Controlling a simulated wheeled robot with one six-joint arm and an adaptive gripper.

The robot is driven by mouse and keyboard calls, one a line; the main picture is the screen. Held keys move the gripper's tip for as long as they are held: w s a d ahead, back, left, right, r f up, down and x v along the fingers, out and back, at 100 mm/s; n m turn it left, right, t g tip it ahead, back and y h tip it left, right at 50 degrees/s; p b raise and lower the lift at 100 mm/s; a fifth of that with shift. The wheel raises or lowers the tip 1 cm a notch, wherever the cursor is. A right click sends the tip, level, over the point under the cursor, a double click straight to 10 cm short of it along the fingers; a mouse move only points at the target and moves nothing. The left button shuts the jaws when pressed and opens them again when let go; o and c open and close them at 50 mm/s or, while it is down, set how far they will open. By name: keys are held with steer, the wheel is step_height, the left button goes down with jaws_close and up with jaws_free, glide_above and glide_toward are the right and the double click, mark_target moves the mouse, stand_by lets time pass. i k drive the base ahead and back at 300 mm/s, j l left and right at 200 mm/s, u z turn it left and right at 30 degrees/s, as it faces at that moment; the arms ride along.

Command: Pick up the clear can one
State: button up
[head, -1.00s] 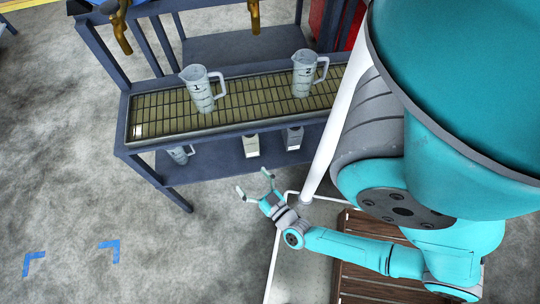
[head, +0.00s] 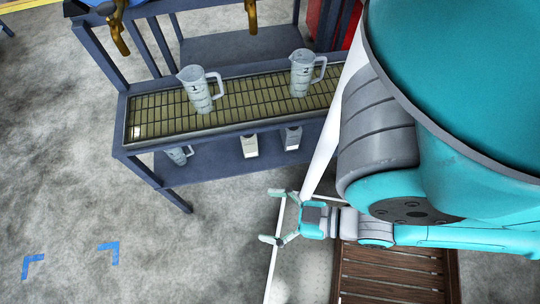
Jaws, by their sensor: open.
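The clear can marked 1 (head: 200,92) is a see-through measuring jug with a handle on its right side. It stands upright on the slatted grate of the trolley (head: 161,121), left of the middle. A like can marked 2 (head: 301,76) stands upright further right on the same grate. My gripper (head: 271,216) is open and empty. It is in front of the trolley, below and right of can 1 in the picture, apart from both cans, with its fingers pointing left.
Brass taps (head: 251,16) hang above the grate. The lower shelf (head: 212,160) holds a lying jug (head: 178,155) and two cartons (head: 249,146). A white pole (head: 325,150) stands near my arm. A wooden slatted pallet (head: 395,275) lies at lower right.

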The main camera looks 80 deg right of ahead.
mark_target(291, 137)
steer(key=z, duration=1.05)
steer(key=k+j+z, duration=0.2)
steer(key=k+j, duration=0.15)
steer(key=k+l+u, duration=0.15)
steer(key=l, duration=0.25)
steer(key=k+l+u, duration=0.2)
steer(key=l, duration=0.2)
steer(key=k+l+u, duration=0.15)
steer(key=k+l, duration=0.15)
